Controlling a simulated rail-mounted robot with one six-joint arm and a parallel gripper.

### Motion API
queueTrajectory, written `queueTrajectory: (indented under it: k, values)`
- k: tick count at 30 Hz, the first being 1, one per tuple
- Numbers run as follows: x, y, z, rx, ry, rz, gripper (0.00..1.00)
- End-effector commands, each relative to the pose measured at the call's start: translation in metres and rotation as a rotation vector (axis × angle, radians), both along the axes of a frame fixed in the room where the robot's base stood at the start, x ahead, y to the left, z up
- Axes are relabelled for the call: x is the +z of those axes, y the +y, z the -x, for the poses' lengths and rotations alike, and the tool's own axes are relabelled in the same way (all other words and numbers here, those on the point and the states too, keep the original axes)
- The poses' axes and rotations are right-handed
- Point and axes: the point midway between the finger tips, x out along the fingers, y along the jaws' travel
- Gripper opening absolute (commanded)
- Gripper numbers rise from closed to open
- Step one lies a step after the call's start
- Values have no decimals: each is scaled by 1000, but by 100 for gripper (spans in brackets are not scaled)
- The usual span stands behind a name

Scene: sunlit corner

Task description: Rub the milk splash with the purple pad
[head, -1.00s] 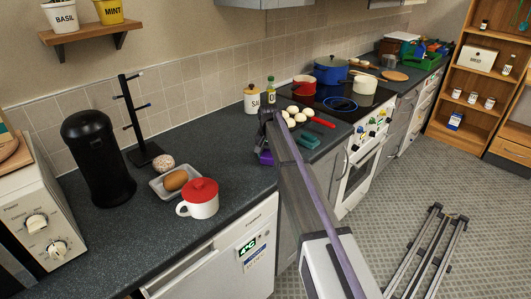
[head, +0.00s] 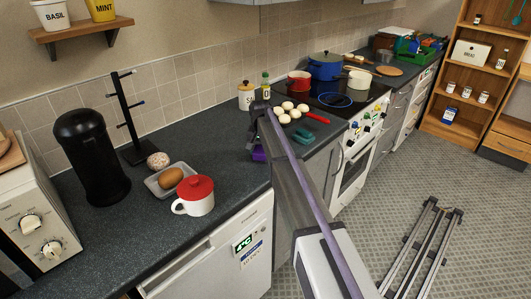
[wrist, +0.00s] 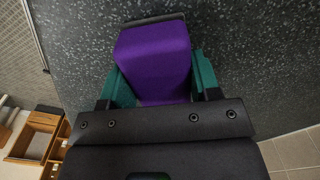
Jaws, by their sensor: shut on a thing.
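My gripper (wrist: 152,82) is shut on the purple pad (wrist: 153,55), which sits between its two teal fingers over the dark speckled countertop (wrist: 245,60). In the head view a small part of the purple pad (head: 259,154) shows beside my gripper (head: 257,140), low at the counter near its front edge. I cannot tell whether the pad touches the counter. I see no milk splash in either view; my arm covers part of the counter there.
White eggs (head: 289,110), a red-handled utensil (head: 317,117) and a teal object (head: 302,134) lie just right of my gripper. A salt jar (head: 246,96) and bottle (head: 265,86) stand behind. A red-lidded mug (head: 196,196) stands to the left, with clear counter between.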

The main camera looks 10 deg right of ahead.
Motion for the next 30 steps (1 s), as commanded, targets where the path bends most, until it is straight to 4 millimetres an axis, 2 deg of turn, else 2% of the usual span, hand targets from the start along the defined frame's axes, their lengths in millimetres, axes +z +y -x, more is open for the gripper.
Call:
queueTrajectory:
  k: [5, 13, 20, 30]
  values:
    - [0, 2, -3, 0, 0, 0, 35]
    - [-3, 17, -26, 1, -1, 0, 35]
    - [-3, 21, -30, 0, -2, 0, 35]
    - [-1, 38, -56, -1, -2, 0, 35]
